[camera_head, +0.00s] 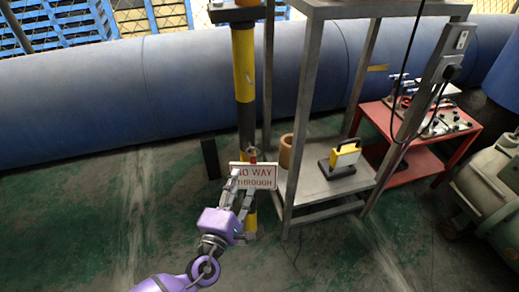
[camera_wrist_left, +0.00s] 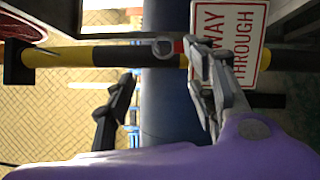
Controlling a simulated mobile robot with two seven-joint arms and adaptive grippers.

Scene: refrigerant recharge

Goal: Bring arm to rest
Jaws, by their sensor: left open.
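My left gripper (camera_head: 238,184), on a purple wrist, is low in the middle of the head view. It is in front of a white sign (camera_head: 262,176) with red letters reading "NO WAY THROUGH". The sign is at a yellow and black post (camera_head: 244,70). In the left wrist view the two fingers (camera_wrist_left: 160,65) are spread apart with nothing held between them. One finger overlaps the edge of the sign (camera_wrist_left: 240,35) there; I cannot tell whether it touches. The post (camera_wrist_left: 100,55) runs sideways behind the fingers. My right gripper is not in view.
A grey metal frame stand (camera_head: 300,120) is right of the post, with a yellow and black device (camera_head: 345,155) and a brown cylinder (camera_head: 286,150) on its shelf. A red table (camera_head: 425,160) is beyond it. A large blue pipe (camera_head: 180,85) crosses behind. Green floor (camera_head: 90,220) at left is clear.

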